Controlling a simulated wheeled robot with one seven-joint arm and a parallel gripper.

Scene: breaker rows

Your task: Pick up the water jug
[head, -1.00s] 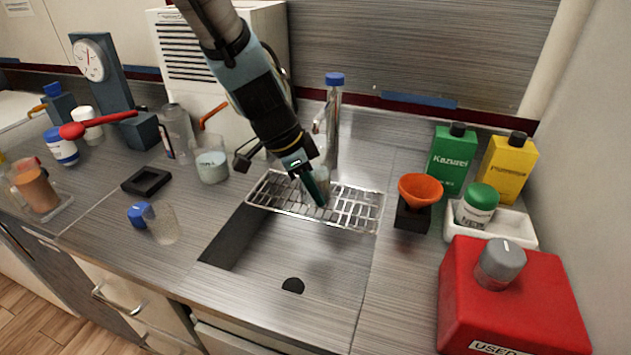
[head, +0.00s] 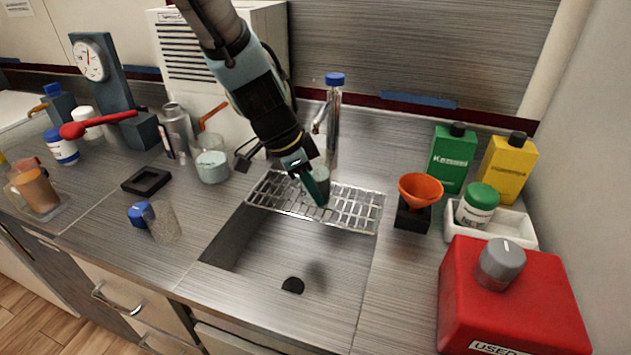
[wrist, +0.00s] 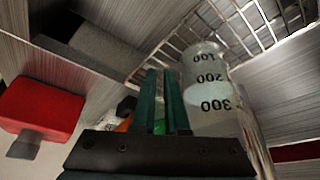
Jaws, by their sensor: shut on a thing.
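A clear jug (wrist: 207,75) with black graduation marks shows in the wrist view, right beside my fingers; I take it to be the water jug. In the head view its small greyish body (head: 322,180) shows just behind my fingertips, over the wire rack. My gripper (head: 318,192) points down at the rack. In the wrist view its two green fingers (wrist: 164,100) are close together with a thin gap, shut on the jug. The exact part held is hidden, and I cannot tell whether the jug still touches the rack.
The wire rack (head: 350,205) spans the back of the sink (head: 320,265). A tap (head: 318,122) and blue-capped bottle (head: 334,105) stand behind. An orange funnel (head: 420,188) is to the right, a beaker (head: 212,166) to the left. A red container (head: 515,310) stands front right.

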